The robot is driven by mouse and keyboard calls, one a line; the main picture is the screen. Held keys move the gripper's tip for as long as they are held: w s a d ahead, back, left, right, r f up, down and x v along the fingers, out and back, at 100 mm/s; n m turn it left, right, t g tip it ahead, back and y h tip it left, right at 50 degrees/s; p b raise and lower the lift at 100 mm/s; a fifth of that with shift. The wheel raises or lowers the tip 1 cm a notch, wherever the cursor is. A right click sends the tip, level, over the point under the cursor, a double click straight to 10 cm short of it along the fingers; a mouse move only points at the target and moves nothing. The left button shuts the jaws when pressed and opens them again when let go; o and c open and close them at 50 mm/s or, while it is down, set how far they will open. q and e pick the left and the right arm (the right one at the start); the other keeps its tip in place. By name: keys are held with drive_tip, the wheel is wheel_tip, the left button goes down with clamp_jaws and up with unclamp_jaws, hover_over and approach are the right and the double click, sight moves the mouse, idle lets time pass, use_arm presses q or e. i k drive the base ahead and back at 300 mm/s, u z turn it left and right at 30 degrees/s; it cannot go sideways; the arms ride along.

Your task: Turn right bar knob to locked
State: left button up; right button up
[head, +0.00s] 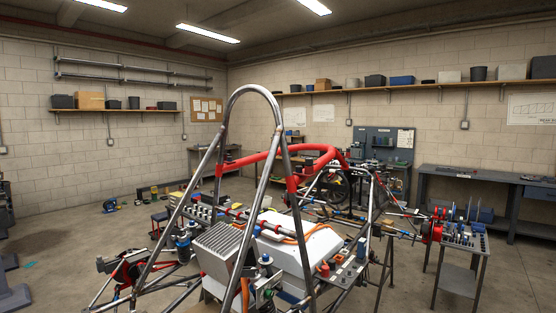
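The tube chassis (279,170) stands in the middle of the head view, with a tall grey hoop and a red padded bar (256,159) across it. A small dark piece (307,163) sits by the right part of the red bar, and another dark piece (228,157) sits by its left part. They are too small to tell whether either is the right bar knob or how it is turned. A red round part (325,269) shows on the panel at the chassis's lower right. Neither of my grippers is in view.
A finned metal block (222,249) and white boxes (312,250) fill the chassis. A grey tool cart (458,283) stands close on the right. A workbench (490,183) lines the right wall. The floor at left (60,245) is mostly clear.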

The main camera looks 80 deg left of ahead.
sight(308, 161)
drive_tip(key=u, duration=0.8)
drive_tip(key=i, duration=0.7)
drive_tip(key=u, duration=0.7)
